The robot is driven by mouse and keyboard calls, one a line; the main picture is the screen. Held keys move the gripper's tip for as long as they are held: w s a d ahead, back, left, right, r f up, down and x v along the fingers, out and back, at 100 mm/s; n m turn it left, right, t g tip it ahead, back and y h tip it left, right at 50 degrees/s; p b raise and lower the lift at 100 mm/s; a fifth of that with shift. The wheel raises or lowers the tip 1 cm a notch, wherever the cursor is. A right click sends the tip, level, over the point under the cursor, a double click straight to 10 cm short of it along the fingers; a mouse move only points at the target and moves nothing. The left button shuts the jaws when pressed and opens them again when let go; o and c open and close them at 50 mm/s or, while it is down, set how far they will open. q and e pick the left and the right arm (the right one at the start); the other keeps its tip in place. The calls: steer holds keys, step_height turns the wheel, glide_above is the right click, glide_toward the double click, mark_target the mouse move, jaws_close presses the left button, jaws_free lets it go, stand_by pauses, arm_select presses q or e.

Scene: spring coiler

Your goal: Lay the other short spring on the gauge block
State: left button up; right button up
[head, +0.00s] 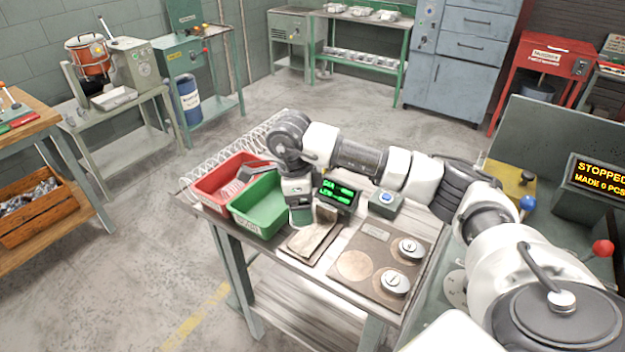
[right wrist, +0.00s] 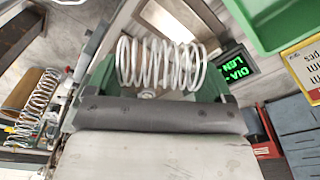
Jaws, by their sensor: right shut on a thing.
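My right gripper (head: 301,217) points down over the table, between the green bin and the gauge display. In the right wrist view my right gripper (right wrist: 160,82) is shut on a short white wire spring (right wrist: 160,62), which lies crosswise between its green fingers. In the head view the gripper hides this spring. The gauge display (head: 338,196) with green DIA and LEN text stands just right of the gripper; it also shows in the wrist view (right wrist: 236,68). I cannot clearly make out the gauge block near the gripper. My left gripper is not in view.
A red bin (head: 209,193) with springs inside stands beside the green bin (head: 268,234). A tan pad (head: 312,243) lies in front of the gripper. Long coils line the table's back left edge.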

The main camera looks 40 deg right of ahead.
steer(key=m, duration=0.1)
steer(key=d+m, duration=0.1)
steer(key=m, duration=0.1)
steer(key=d+m+p, duration=0.1)
steer(key=shift+w+d+r+m+y, duration=0.2)
steer(key=shift+w+r+m+y, duration=0.1)
steer(key=shift+m, duration=0.1)
steer(key=shift+d+m, duration=0.3)
steer(key=shift+m, duration=0.8)
step_height(320, 180, down, 10)
steer(key=b, duration=0.6)
steer(key=shift+w+d+r, duration=0.1)
steer(key=shift+w+d, duration=0.05)
steer(key=o, duration=0.8)
steer(key=shift+r, duration=0.1)
steer(key=r+b, duration=0.1)
steer(key=r, duration=0.4)
steer(key=r+b, duration=0.1)
steer(key=r, duration=0.4)
steer(key=shift+w+r, duration=0.2)
steer(key=shift+r, duration=0.2)
